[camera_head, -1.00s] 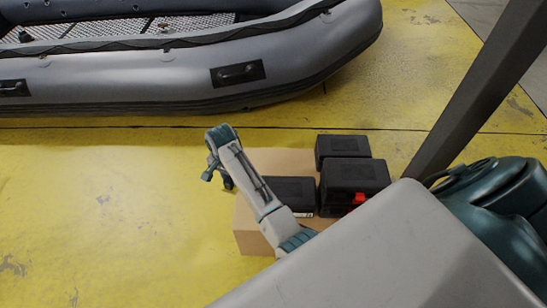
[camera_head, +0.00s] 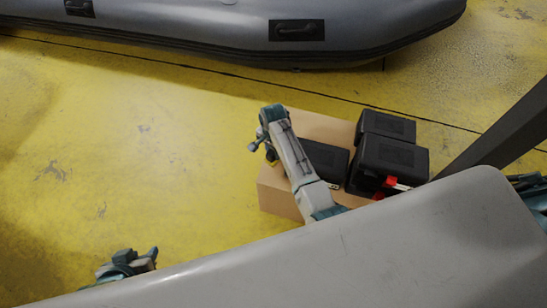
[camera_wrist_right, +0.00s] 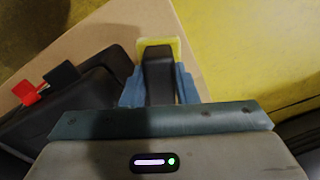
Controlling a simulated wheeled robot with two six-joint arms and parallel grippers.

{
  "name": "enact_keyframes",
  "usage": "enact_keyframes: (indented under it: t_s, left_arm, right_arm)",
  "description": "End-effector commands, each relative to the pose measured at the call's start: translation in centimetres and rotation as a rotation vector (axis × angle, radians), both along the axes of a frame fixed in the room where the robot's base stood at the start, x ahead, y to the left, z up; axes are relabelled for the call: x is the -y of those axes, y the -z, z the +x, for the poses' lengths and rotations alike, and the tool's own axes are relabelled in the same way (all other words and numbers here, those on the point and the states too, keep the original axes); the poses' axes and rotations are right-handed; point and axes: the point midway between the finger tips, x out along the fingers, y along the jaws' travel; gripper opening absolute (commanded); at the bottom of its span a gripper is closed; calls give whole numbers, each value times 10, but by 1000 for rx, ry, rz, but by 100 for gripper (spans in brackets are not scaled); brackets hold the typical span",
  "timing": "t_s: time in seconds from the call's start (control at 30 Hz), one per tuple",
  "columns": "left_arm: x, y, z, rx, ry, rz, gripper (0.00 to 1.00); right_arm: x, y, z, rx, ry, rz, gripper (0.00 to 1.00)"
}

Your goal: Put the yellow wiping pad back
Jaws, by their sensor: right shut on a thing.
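The yellow wiping pad (camera_wrist_right: 174,43) shows in the right wrist view as a yellow edge around a black handle (camera_wrist_right: 158,72). My right gripper (camera_wrist_right: 158,88) is shut on this handle, one blue finger on each side. The pad appears at the edge of the cardboard box top; whether it touches the box I cannot tell. In the head view my right arm reaches over the box, with its gripper (camera_head: 267,148) at the box's left edge, and the pad is mostly hidden there. My left gripper (camera_head: 128,266) is low at the left over the floor, its jaws unclear.
The cardboard box (camera_head: 277,197) carries several black cases, one (camera_head: 390,160) with red latches. A grey inflatable boat (camera_head: 200,32) lies behind. A dark post (camera_head: 500,135) stands at the right. The yellow floor left of the box is clear.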

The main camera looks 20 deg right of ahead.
Motion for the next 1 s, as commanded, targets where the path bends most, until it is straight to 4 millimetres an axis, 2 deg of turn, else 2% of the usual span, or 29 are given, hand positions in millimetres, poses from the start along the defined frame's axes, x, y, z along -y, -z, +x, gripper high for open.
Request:
enact_keyframes:
  t_s: [0.23, 0.67, 0.7, 0.77, 0.8, 1.0]
  left_arm:
    - [6, 8, 5, 71, -6, -40, 36]
    - [8, 8, 7, 87, -7, -47, 36]
    - [8, 7, 7, 88, -7, -47, 36]
    - [8, 7, 7, 88, -7, -47, 36]
    - [8, 7, 7, 88, -7, -47, 36]
    - [8, 7, 7, 88, -7, -47, 36]
  right_arm:
    - [1, 36, -1, -3, 0, -1, 6]
    - [0, 42, -1, -1, 0, 0, 6]
    - [0, 41, -1, -1, 0, 0, 33]
    - [0, 41, -1, -1, 0, 0, 44]
    - [0, 41, -1, -1, 0, 0, 49]
    - [0, 41, -1, -1, 0, 0, 49]
